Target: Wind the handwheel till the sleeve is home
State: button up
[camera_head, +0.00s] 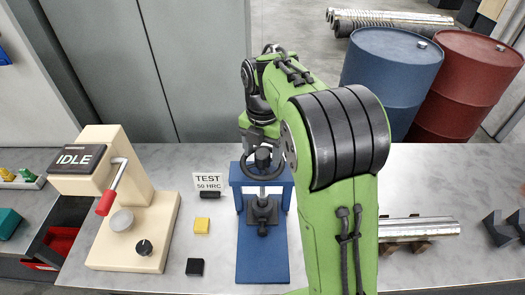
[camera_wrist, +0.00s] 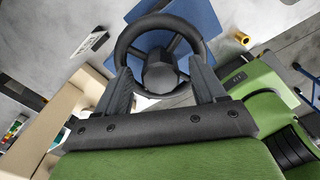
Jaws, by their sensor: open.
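The black handwheel (camera_head: 246,170) sits on top of a blue press frame (camera_head: 262,268) on the bench. In the wrist view the handwheel (camera_wrist: 128,37) shows as a ring with spokes and a dark hub. My gripper (camera_head: 262,146) is over the wheel, pointing down. In the wrist view my gripper (camera_wrist: 160,68) is open, one finger on each side of the hub, with the fingertips close to the rim. I cannot tell whether they touch it. A dark block (camera_head: 263,212) stands below the wheel inside the frame. I cannot make out which part is the sleeve.
A beige tester (camera_head: 150,230) with an "IDLE" screen and red-handled lever stands left. A yellow block (camera_head: 202,225), a black block (camera_head: 195,267) and a "TEST 50 HRC" sign (camera_head: 208,181) lie between. A metal bar (camera_head: 420,229) lies right. Blue (camera_head: 388,75) and red (camera_head: 460,90) barrels stand behind.

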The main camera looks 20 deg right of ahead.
jog(key=shift+c, duration=0.3)
jog(key=c, duration=1)
jog(key=shift+m, duration=0.3)
